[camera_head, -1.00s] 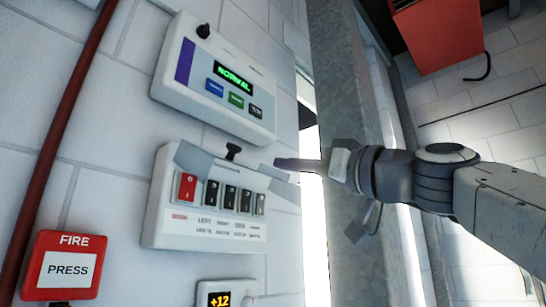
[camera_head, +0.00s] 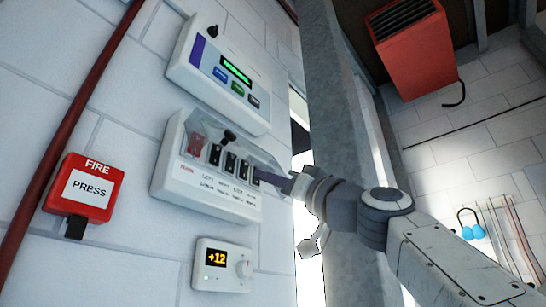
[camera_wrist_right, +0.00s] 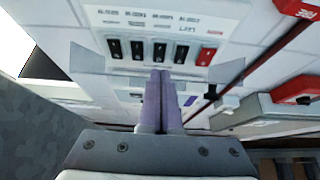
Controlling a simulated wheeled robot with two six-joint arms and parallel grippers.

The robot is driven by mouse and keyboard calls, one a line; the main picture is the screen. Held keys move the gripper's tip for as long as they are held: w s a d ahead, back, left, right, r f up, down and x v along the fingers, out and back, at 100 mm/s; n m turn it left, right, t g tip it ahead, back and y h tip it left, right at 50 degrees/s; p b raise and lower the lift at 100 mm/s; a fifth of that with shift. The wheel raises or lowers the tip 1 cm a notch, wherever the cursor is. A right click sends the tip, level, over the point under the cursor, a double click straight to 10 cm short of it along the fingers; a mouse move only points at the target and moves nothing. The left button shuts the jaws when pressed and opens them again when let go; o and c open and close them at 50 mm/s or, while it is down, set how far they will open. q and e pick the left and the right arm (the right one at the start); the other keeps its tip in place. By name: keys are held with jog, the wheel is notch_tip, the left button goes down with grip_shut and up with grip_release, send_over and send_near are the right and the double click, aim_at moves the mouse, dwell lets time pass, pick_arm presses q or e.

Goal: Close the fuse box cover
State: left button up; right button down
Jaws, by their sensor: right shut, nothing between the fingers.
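The fuse box (camera_head: 190,188) is a white wall box with a red switch and several black switches in a row. In the right wrist view the shut purple fingers (camera_wrist_right: 160,76) reach up to the clear cover (camera_wrist_right: 228,72) below the switches; contact is unclear. My left gripper is not in view.
A panel with a green display (camera_head: 222,82) is above the fuse box. A thermostat (camera_head: 222,265) reading +12 is below it. A red fire button (camera_head: 84,188) and red pipe (camera_head: 68,120) are at left. A grey post (camera_head: 342,110) stands close to my right arm.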

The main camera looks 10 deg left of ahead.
jog(key=shift+w+a+f+b, duration=0.15)
jog(key=shift+w+a+f, duration=0.1)
jog(key=shift+a+f, duration=0.25)
jog(key=shift+w+a+f+b, duration=0.15)
jog(key=shift+w+a+f, duration=0.1)
jog(key=shift+a+f, duration=0.25)
jog(key=shift+r, duration=0.1)
dwell(0.6)
